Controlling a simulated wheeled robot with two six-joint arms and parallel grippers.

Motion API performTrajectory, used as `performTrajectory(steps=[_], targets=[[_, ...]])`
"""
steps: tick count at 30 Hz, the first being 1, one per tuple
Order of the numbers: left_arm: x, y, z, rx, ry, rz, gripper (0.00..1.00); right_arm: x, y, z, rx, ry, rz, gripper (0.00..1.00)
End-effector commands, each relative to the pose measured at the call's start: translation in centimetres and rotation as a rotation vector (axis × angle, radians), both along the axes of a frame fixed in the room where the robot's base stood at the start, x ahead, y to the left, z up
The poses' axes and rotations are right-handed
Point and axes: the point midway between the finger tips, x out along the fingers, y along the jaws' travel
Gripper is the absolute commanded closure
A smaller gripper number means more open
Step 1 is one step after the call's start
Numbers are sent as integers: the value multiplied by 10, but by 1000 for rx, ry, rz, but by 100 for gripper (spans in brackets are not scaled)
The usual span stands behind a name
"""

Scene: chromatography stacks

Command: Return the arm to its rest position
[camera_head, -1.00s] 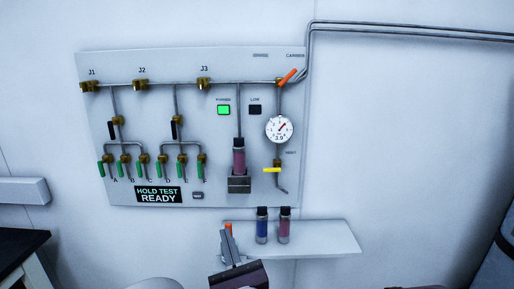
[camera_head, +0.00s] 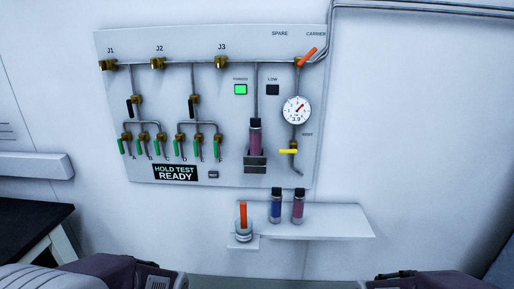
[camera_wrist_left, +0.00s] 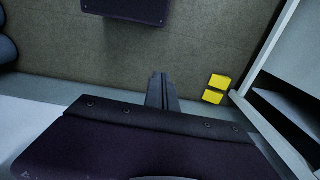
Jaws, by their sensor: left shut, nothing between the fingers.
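In the head view my left arm shows only as dark and grey links at the bottom left, and its fingers are out of that frame. In the left wrist view my left gripper (camera_wrist_left: 162,84) is shut and empty, with its two fingers together, over grey-brown floor (camera_wrist_left: 120,60). My right arm shows as a dark link at the bottom right of the head view, and its fingers are out of the frame. The wall panel (camera_head: 225,175) carries valves, a gauge (camera_head: 296,111), a lit green lamp (camera_head: 240,89) and a "HOLD TEST READY" display (camera_head: 175,172).
A dark-topped table (camera_head: 25,225) stands at the left. Two yellow blocks (camera_wrist_left: 217,88) show in the wrist view.

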Motion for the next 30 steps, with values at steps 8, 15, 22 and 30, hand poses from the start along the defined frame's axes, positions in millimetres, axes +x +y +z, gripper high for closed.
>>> performTrajectory(steps=[8, 15, 22, 30], targets=[[18, -5, 94, -23, -73, 61, 100, 0, 0, 93, 0, -1, 0, 78], [18, -5, 187, -22, -71, 59, 100, 0, 0, 186, 0, 0, 0, 78], [18, -5, 218, -22, -71, 58, 100, 0, 0, 217, 0, 0, 0, 78], [18, -5, 214, -22, -71, 57, 100, 0, 0, 213, 0, 0, 0, 78]])
